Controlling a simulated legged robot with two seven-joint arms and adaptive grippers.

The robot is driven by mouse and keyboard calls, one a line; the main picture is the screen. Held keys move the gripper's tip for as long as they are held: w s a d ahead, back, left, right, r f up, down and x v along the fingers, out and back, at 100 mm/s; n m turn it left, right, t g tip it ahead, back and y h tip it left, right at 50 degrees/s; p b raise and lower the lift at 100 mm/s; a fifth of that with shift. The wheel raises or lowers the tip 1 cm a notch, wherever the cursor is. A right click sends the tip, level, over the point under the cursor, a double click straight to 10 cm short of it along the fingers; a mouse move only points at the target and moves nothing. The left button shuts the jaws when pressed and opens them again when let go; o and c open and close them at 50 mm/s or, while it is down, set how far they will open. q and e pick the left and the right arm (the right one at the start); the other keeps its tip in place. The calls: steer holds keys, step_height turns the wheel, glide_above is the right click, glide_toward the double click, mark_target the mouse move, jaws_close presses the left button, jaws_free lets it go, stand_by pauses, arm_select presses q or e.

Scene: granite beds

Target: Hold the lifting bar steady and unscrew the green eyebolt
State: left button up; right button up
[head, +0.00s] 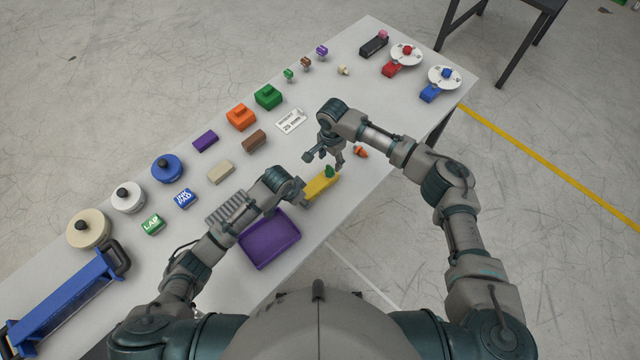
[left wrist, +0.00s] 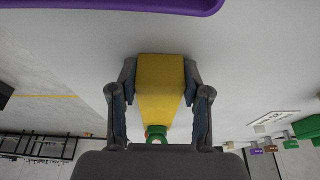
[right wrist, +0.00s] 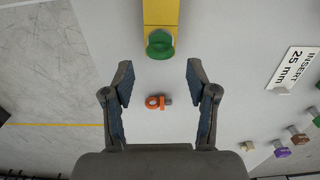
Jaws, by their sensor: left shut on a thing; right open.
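The yellow lifting bar (head: 318,189) lies on the table in front of me. My left gripper (left wrist: 157,92) is shut on the bar, one finger on each side. The green eyebolt (head: 329,171) stands at the bar's far end and shows in the right wrist view (right wrist: 160,44). My right gripper (right wrist: 153,82) is open and empty above the table near that end; in the head view it hangs (head: 326,158) beside the eyebolt. An orange eyebolt (right wrist: 157,102) lies loose on the table, seen between the right fingers in the right wrist view but apart from them.
A purple tray (head: 270,239) lies nearer me, left of the bar. A white card reading 25 mm (head: 291,122) lies beyond the right gripper. Blocks, weights and small bolts line the far side. A blue frame (head: 65,303) is at the left. The table's near edge is close.

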steer(key=shift+f, duration=1.3)
